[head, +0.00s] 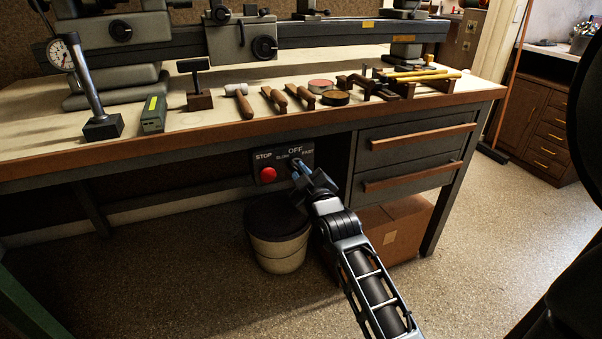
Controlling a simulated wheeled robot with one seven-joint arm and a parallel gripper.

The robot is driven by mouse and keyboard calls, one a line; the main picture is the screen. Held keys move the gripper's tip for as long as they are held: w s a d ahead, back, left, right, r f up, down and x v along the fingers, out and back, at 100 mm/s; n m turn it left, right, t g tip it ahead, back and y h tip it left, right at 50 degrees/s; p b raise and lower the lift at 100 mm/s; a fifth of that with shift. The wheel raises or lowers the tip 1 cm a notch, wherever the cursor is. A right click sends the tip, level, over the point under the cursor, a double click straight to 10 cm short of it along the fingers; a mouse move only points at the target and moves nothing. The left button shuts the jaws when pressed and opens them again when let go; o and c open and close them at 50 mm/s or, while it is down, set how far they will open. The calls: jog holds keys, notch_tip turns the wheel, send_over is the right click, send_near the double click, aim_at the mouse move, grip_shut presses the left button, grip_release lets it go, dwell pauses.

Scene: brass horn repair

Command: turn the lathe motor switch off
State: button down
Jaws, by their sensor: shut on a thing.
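The lathe motor switch panel (258,178) is a dark plate under the bench top, marked STOP, OFF, SLOW and FAST. A red stop button (267,174) sits on its left part. My gripper (297,166) reaches the right part of the panel, below the OFF label. It is shut on the switch lever there. The gripper hides most of the lever, so I cannot tell which marking it points to.
The bench (180,150) carries a lathe (240,40), a dial gauge stand (102,127), a hammer (240,98) and several hand tools. Below are a bucket (280,245), a cardboard box (400,225) and two drawers (415,145). The floor in front is clear.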

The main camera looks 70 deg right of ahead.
jog(key=shift+m+p, duration=1.85)
jog(key=shift+m, duration=1.95)
jog(key=c, duration=1.1)
grip_release()
jog(key=shift+p+v, duration=0.35)
jog(key=shift+v, duration=3.55)
